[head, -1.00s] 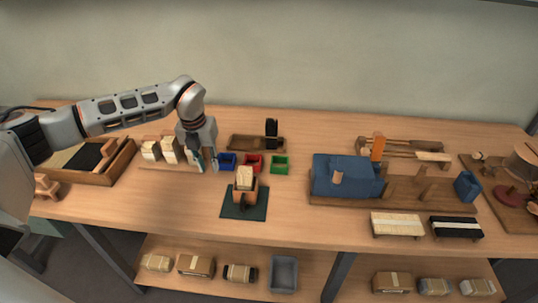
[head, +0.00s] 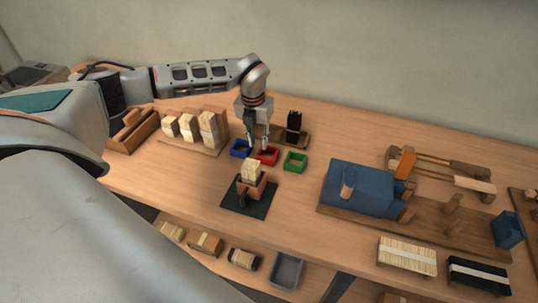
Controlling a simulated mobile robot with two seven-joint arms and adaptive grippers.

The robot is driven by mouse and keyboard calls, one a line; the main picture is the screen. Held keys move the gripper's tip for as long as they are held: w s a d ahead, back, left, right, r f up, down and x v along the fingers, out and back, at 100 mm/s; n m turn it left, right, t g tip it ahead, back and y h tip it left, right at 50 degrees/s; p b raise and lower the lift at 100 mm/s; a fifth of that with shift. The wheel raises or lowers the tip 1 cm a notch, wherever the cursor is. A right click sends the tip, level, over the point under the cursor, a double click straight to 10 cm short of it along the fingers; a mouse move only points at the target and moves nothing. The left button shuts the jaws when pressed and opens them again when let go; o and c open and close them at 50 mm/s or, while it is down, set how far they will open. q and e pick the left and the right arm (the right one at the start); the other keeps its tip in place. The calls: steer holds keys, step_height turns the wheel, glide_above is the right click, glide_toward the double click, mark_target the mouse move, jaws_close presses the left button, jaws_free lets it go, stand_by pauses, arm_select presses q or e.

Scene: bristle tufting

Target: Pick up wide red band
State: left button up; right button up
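A small red bin (head: 268,157) stands between a blue bin (head: 241,148) and a green bin (head: 295,161) near the middle of the table. I cannot make out a wide red band as a separate thing; the inside of the red bin is small and partly hidden by my gripper. My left gripper (head: 257,148) points down over the gap between the blue and red bins, with its two fingers apart. I see nothing between them. My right gripper does not show.
A wooden block in a clamp stands on a dark green mat (head: 263,205) in front of the bins. Pale blocks stand on a rack (head: 190,147) at left. A black upright piece (head: 294,127) stands behind. A blue machine (head: 358,190) is at right.

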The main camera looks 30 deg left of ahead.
mark_target(260, 150)
arm_select(q)
steer(key=f, duration=0.5)
steer(key=shift+w, duration=0.3)
jaws_close()
steer(key=shift+r, duration=0.1)
